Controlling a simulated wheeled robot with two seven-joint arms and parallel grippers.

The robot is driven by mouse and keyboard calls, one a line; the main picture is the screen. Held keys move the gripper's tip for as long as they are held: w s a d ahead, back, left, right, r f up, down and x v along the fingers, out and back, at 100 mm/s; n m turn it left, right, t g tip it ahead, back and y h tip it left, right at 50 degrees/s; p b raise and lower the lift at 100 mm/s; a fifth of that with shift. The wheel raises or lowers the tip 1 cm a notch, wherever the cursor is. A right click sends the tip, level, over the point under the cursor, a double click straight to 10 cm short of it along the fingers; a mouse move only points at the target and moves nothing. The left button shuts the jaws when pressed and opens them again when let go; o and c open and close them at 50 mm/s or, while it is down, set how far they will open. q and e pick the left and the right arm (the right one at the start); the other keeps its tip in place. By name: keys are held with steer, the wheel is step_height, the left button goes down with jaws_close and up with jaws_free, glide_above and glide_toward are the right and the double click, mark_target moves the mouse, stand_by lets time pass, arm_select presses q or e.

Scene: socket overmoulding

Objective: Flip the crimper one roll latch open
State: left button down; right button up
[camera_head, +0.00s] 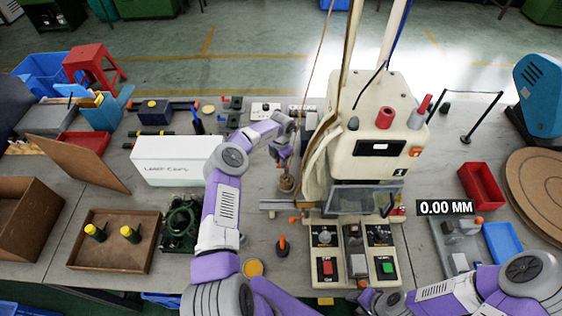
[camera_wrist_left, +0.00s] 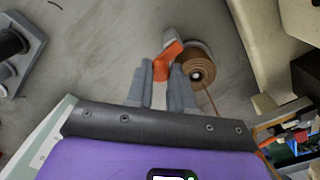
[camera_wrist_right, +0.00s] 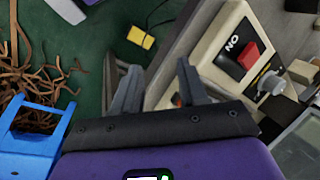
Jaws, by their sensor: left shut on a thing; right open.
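The cream crimper (camera_head: 335,110) stands in the middle of the bench with its control panel in front. A copper-coloured roll (camera_wrist_left: 197,65) is beside its left side; it also shows small in the head view (camera_head: 286,184). An orange latch (camera_wrist_left: 170,58) lies at the roll's left edge in the left wrist view. My left gripper (camera_wrist_left: 167,72) is shut on the orange latch, with its fingertips around its lower part. My right gripper (camera_wrist_right: 155,75) is open and empty, low by the front edge near the crimper's panel. Whether the latch is fully turned is hard to tell.
A red rocker switch (camera_head: 326,268) and a green button (camera_head: 388,268) sit on the control panel. A white box (camera_head: 178,160) stands left of my left arm. A red bin (camera_head: 481,186) and a blue tray (camera_head: 503,243) lie at right. An orange-topped peg (camera_head: 282,246) stands in front.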

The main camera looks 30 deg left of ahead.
stand_by(0.4)
arm_select(q)
steer(key=c, duration=1)
jaws_free()
steer(key=shift+r, duration=0.1)
step_height(320, 180, up, 7)
steer(key=shift+r, duration=0.2)
